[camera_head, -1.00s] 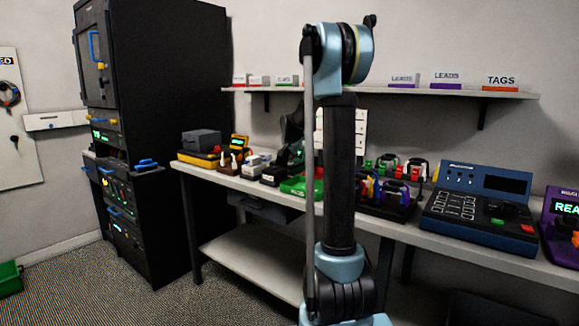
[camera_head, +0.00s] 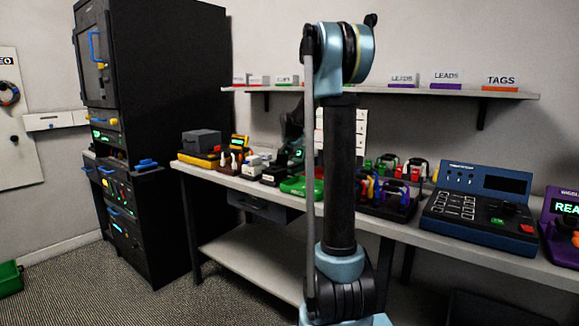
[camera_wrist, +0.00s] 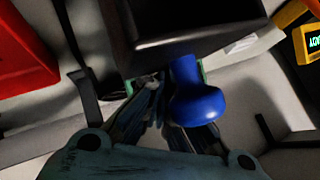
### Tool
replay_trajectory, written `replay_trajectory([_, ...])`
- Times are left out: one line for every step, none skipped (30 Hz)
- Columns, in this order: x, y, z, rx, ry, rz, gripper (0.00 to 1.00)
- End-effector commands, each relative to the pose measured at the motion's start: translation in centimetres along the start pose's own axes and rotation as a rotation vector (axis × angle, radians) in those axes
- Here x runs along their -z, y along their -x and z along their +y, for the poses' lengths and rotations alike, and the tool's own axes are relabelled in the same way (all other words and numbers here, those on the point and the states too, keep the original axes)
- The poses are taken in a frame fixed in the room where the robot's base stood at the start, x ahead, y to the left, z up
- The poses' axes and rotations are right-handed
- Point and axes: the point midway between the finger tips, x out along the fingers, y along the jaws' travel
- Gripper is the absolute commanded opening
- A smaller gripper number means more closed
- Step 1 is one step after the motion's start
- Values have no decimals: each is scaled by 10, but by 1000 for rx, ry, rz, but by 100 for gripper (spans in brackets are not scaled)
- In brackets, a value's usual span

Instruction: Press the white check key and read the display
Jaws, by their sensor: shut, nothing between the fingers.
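In the wrist view my gripper (camera_wrist: 160,118) is shut, its dark fingers together under a dark box-shaped part (camera_wrist: 185,25). A rounded blue knob-like thing (camera_wrist: 198,103) sits right beside the fingertips; I cannot tell whether they touch. A bit of green shows behind the fingers. A yellow device with a lit green display (camera_wrist: 313,42) is at the upper right edge, only partly in view. In the head view my gripper is hidden behind my arm. I cannot pick out the white check key with certainty in either view.
The bench (camera_head: 232,184) holds a blue console (camera_head: 480,212) with pale keys and a dark display, a purple device (camera_head: 562,222) with lit letters, a green tray (camera_head: 300,187) and several small devices. A shelf (camera_head: 370,91) hangs above. A tall black cabinet (camera_head: 165,120) stands left.

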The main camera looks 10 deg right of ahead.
Motion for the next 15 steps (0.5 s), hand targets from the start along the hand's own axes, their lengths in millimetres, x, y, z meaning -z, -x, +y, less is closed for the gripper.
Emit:
replay_trajectory([1, 2, -1, 0, 0, 0, 0])
replay_trajectory([2, 2, -1, 0, 0, 0, 0])
replay_trajectory([2, 3, -2, 0, 0, 0, 0])
replay_trajectory([2, 3, -2, 0, 0, 0, 0])
replay_trajectory([2, 3, -2, 0, 0, 0, 0])
replay_trajectory([2, 3, -2, 0, 0, 0, 0])
replay_trajectory([2, 3, -2, 0, 0, 0, 0])
replay_trajectory([2, 3, -2, 0, 0, 0, 0])
replay_trajectory([2, 3, -2, 0, 0, 0, 0])
replay_trajectory([2, 3, -2, 0, 0, 0, 0])
replay_trajectory([2, 3, -2, 0, 0, 0, 0])
replay_trajectory([2, 4, -2, 0, 0, 0, 0])
replay_trajectory([3, 4, -3, 0, 0, 0, 0])
replay_trajectory([3, 5, -3, 0, 0, 0, 0])
replay_trajectory([4, 6, -4, 0, 0, 0, 0])
